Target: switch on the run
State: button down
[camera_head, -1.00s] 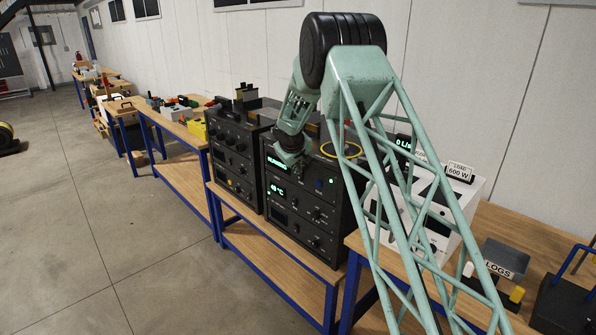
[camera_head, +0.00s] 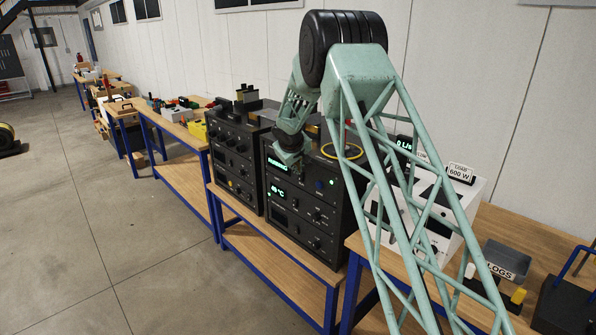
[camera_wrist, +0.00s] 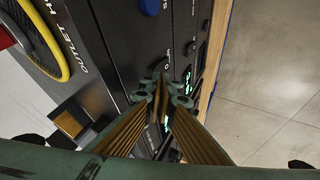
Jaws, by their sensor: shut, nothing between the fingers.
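The black rack unit (camera_head: 290,222) stands on the bench with green readouts, knobs and a blue button (camera_head: 319,185) on its front panel. The blue button also shows at the top of the wrist view (camera_wrist: 150,6). My gripper (camera_head: 300,168) is at the upper front of this unit, near the top green readout (camera_head: 279,163). In the wrist view my gripper (camera_wrist: 163,84) is shut and empty, with its fingertips close over the panel. I cannot tell whether they touch it. The fingers hide part of the panel. I cannot make out which control is the run switch.
A second black unit (camera_head: 236,160) stands to the left. A yellow ring (camera_head: 342,151) lies on top of the unit, close to my arm. A white unit marked 600 W (camera_head: 460,200) and a LOGS tray (camera_head: 507,262) are at right. The floor in front is clear.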

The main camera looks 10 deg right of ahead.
jog(key=b+v, duration=0.2)
jog(key=v, duration=0.9)
jog(key=shift+a+r+b, duration=0.25)
jog(key=shift+r+b, duration=0.05)
jog(key=shift+s, duration=0.1)
dwell(0.6)
